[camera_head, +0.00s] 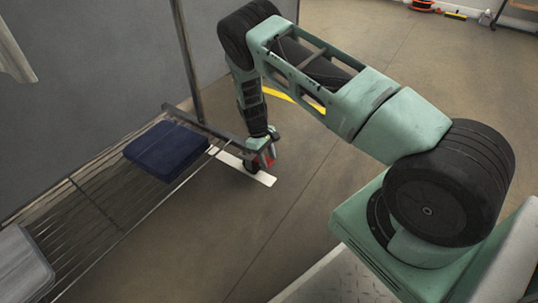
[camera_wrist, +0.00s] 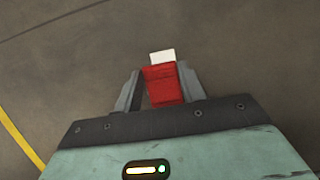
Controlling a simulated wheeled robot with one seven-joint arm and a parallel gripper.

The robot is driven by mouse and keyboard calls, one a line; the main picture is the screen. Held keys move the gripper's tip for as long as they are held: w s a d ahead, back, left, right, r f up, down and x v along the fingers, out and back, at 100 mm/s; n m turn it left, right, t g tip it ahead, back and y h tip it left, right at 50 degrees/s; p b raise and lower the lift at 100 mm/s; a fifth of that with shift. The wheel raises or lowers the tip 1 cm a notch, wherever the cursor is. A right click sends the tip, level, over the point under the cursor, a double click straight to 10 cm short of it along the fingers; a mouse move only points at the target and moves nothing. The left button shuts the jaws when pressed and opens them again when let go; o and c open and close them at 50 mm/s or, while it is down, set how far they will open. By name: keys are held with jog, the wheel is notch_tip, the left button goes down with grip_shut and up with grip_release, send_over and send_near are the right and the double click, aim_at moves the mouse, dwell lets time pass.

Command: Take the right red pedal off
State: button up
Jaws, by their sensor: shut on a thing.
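A gap shows beside the left finger. A white patch (camera_wrist: 162,56) shows just past the pedal. I cannot tell whether the pedal is pressed or raised.
A folded dark blue cloth (camera_head: 166,150) lies on the rack's shelf, and a grey item (camera_head: 22,266) is at its near left. A grey panel stands behind.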

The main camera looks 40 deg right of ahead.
jog(key=shift+w+a+r+g+h+b, duration=0.1)
jog(key=shift+w+g+h+b, duration=0.35)
jog(key=shift+g, duration=0.55)
jog(key=shift+r, duration=0.1)
jog(key=o, duration=1)
jog(key=p+v, duration=0.3)
jog(key=v, duration=0.5)
jog(key=p+v, duration=0.3)
jog(key=v, duration=0.6)
jog(key=shift+w+a+p, duration=0.1)
jog(key=shift+w+p, duration=0.2)
jog(key=shift+p, duration=0.05)
